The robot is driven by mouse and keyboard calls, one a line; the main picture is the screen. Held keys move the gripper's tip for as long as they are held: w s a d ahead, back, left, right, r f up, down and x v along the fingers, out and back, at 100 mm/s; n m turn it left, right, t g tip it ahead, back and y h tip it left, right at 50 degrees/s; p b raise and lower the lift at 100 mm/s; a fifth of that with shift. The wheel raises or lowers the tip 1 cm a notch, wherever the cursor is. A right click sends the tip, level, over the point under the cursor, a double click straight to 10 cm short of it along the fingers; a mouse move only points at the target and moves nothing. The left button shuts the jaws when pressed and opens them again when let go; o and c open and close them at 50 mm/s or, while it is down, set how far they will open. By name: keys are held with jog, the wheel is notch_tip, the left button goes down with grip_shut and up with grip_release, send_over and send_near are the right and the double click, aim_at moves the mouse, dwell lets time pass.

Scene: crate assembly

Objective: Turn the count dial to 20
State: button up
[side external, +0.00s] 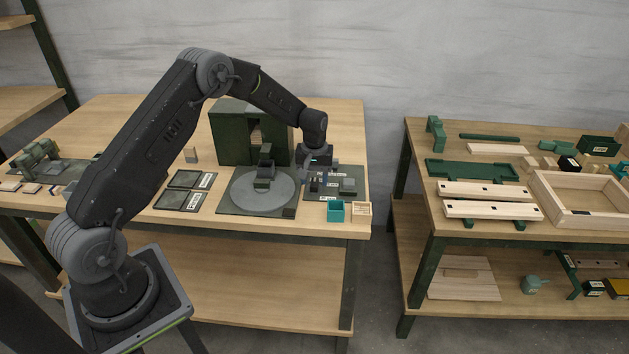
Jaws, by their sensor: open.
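My gripper (316,172) points down over the dark panel (352,194) at the right front of the middle table. Its jaws are open, and no held object shows between them. Small grey and blue parts stand on the panel close under the jaws. I cannot make out which of them is the count dial or what number it shows. A small grey block (348,186) sits on the panel to the right of the gripper. I cannot tell whether the jaws touch anything.
A grey round plate (283,196) with a dark green fixture lies left of the gripper, before a dark green housing (228,137). A teal bin (336,212) and a small wooden box (362,208) stand at the front edge. A right-hand table holds crate parts.

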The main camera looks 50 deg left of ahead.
jog(key=shift+f, duration=0.65)
grip_shut()
jog(key=shift+m, duration=0.4)
jog(key=m, duration=0.5)
jog(key=shift+m, duration=0.3)
jog(key=m, duration=0.5)
jog(key=shift+m, duration=0.3)
